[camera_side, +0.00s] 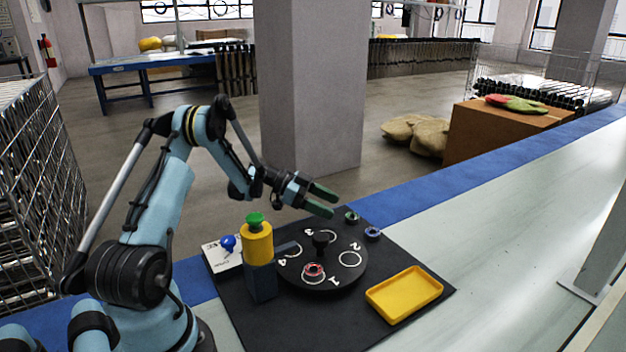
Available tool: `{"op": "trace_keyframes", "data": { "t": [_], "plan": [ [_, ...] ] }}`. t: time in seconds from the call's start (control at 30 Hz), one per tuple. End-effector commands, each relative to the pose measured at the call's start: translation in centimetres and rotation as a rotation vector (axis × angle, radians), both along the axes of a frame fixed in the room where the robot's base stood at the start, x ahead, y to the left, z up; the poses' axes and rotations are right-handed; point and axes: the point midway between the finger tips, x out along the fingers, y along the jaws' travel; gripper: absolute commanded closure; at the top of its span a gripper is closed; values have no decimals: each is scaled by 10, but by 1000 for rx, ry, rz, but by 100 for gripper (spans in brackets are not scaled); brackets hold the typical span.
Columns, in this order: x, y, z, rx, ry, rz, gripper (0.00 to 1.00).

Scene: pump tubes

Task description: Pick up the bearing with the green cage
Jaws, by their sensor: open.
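The bearing with the green cage (351,217) is a small ring lying on the black mat (400,340), just beyond the far right edge of the black turntable. My gripper (327,200) is open, with green fingers pointing right. It appears in the air up and to the left of the green-caged bearing, apart from it, with nothing between its fingers. The exact height above the mat is hard to tell from this view.
A purple-blue bearing (373,233) lies close by on the right. A red bearing (314,271) sits on the numbered turntable (336,275). A yellow tray (404,295) is at front right. A yellow post with a green button (257,243) and a blue-knobbed white box (221,254) stand left.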

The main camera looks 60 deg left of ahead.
Motion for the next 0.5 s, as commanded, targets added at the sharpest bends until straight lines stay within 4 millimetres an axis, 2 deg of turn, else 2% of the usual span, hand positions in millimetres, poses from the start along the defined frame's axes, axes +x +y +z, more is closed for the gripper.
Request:
{"op": "trace_keyframes", "data": {
  "t": [0.17,0.5],
  "plan": [
    [8,-7,-4,0,0,0,31],
    [37,-33,-23,0,1,-1,31]
  ]
}}
